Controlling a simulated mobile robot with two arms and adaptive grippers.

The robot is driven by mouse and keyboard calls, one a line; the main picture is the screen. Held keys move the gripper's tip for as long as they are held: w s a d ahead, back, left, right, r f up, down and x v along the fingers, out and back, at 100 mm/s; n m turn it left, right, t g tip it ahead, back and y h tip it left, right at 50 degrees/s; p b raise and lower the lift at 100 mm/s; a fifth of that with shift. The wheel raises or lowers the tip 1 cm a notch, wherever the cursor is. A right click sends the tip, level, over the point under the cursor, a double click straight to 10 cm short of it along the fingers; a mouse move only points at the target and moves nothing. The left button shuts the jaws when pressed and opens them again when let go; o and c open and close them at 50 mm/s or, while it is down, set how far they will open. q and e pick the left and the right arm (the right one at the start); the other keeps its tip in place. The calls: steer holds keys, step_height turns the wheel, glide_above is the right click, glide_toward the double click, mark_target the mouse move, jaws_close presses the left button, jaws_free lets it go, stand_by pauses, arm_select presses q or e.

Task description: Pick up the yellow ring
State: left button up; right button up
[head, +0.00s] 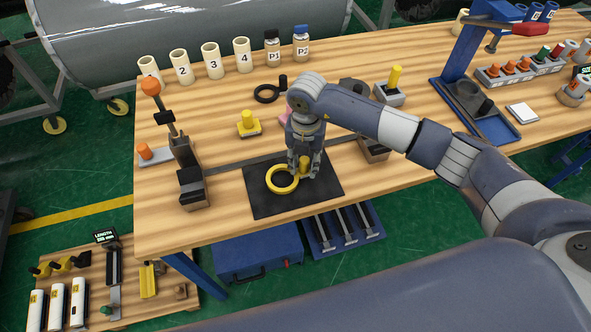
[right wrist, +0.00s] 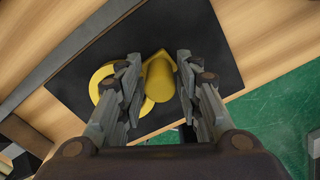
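The yellow ring (head: 283,191) lies on a black mat (head: 262,207) near the table's front edge. In the right wrist view the ring (right wrist: 95,83) is partly hidden behind the left finger. My right gripper (head: 303,172) points down over the mat, just right of the ring. In the right wrist view my right gripper (right wrist: 158,78) has its fingers apart on either side of a yellow cylindrical piece (right wrist: 159,84), with narrow gaps at its sides. Whether this piece joins the ring is hard to tell. My left gripper is not in view.
A dark clamp-like stand (head: 190,178) is left of the mat. A yellow-knobbed block (head: 248,124), a black ring (head: 266,94) and a grey block with a yellow peg (head: 391,90) stand behind. Numbered cream tubes (head: 211,61) line the back.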

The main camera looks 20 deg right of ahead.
jaws_close()
steer(key=shift+r, duration=0.15)
